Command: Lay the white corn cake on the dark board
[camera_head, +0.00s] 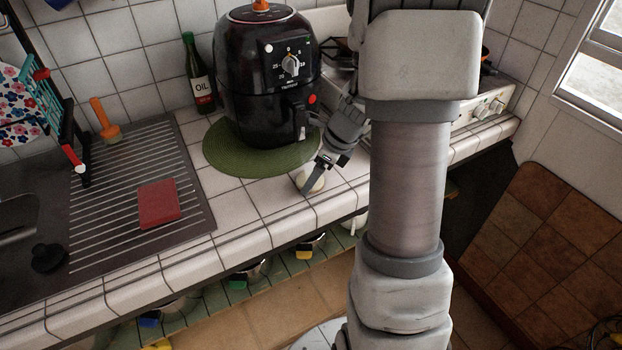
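The white corn cake (318,184) is a small pale round thing near the front edge of the tiled counter, in front of the air fryer. My gripper (309,187) reaches down to it from the upper right, with a dark finger across the cake. The other finger cannot be made out, so whether the gripper is open or shut on the cake is unclear. I cannot pick out a separate dark board with certainty; my arm hides part of the counter and stove.
A black air fryer (262,75) stands on a green round mat (226,155), close behind my gripper. An oil bottle (198,80) stands left of it. A dark ridged draining surface (110,205) with a red block (159,204) lies left. White counter tiles (240,207) are clear.

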